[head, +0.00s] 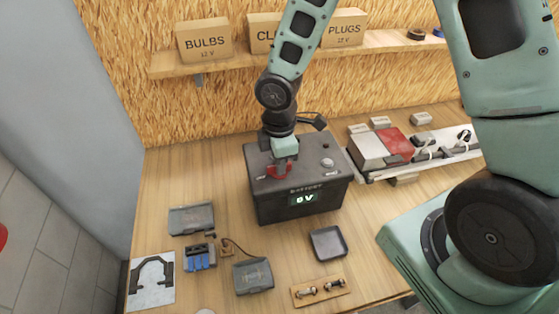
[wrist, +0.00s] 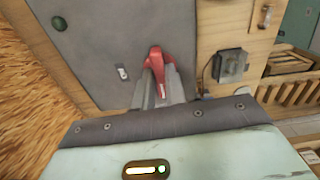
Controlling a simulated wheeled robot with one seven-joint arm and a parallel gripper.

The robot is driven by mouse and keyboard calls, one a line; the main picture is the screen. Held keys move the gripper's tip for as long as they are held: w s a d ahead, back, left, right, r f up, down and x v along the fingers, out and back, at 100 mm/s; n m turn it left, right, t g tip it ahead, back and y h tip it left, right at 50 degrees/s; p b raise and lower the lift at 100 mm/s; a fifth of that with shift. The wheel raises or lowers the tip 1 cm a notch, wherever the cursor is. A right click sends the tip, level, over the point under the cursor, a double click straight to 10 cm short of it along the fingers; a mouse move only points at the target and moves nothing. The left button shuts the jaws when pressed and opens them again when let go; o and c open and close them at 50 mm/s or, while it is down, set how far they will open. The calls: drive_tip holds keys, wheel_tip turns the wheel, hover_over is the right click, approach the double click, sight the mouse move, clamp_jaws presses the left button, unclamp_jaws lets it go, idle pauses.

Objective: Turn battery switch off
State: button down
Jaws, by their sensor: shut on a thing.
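The black battery box (head: 262,205) stands on the wooden bench, and its front display reads "0V". A red switch handle (head: 272,171) sits on top of the box. My gripper (head: 284,164) is lowered onto the box top from above and is shut on the red handle. In the wrist view the red handle (wrist: 157,58) shows between and beyond my two grey fingers (wrist: 158,88). The grey box top (wrist: 95,35) fills much of that view. The handle's base is partly hidden by my fingers.
Small trays (head: 328,243), blue fuses (head: 200,260) and a metal plate (head: 152,281) lie in front and left. A shelf (head: 250,62) with cardboard boxes runs along the back wall.

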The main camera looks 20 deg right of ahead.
drive_tip(key=c, duration=1.4)
unclamp_jaws()
drive_tip(key=shift+o, duration=0.2)
wheel_tip(320, 180, up, 6)
drive_tip(key=p, duration=0.5)
drive_tip(key=shift+p, duration=0.3)
